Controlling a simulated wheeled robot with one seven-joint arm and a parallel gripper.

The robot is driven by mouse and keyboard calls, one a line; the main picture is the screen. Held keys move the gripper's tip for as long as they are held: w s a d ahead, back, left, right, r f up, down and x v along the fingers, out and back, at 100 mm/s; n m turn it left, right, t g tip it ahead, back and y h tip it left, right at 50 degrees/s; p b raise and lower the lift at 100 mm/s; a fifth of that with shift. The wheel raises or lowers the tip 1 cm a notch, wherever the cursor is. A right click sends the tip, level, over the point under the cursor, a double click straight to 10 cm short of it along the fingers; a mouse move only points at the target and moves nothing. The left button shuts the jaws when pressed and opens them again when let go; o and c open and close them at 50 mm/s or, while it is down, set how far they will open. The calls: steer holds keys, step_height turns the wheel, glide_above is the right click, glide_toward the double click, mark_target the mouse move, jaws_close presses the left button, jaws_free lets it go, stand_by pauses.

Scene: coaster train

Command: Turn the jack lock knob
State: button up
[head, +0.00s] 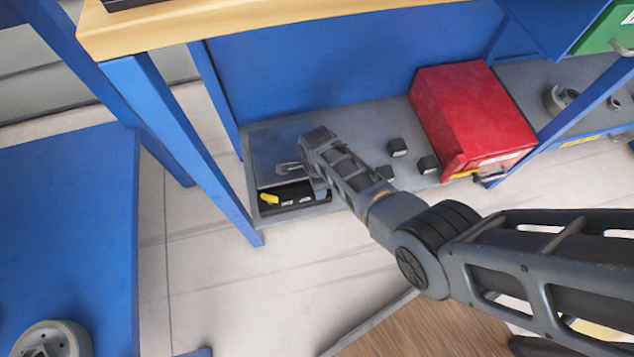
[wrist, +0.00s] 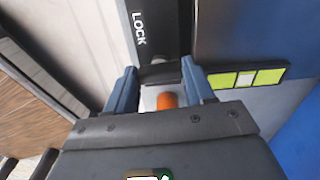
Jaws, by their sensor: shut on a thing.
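My gripper (wrist: 160,82) has its two blue-grey fingers on either side of a dark knob (wrist: 160,73), shut on it. An orange part (wrist: 166,100) shows between the fingers, nearer the palm. A dark panel (wrist: 150,32) with the white word LOCK lies just beyond the fingertips. In the head view my gripper (head: 306,170) is at the right side of a grey box (head: 272,155) on the low shelf. The box's dark front opening holds a yellow piece (head: 269,199) and white markings. The knob is hidden by my gripper in the head view.
The grey shelf (head: 330,130) also holds several small black blocks (head: 397,147) and a red box (head: 470,110) right of my arm. A blue table leg (head: 185,145) stands left of the grey box. A yellow-green strip (wrist: 246,79) lies right of the fingers.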

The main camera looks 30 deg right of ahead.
steer(key=shift+d, duration=0.2)
steer(key=o, duration=0.8)
steer(key=shift+o, duration=1.2)
steer(key=shift+w+a, duration=0.1)
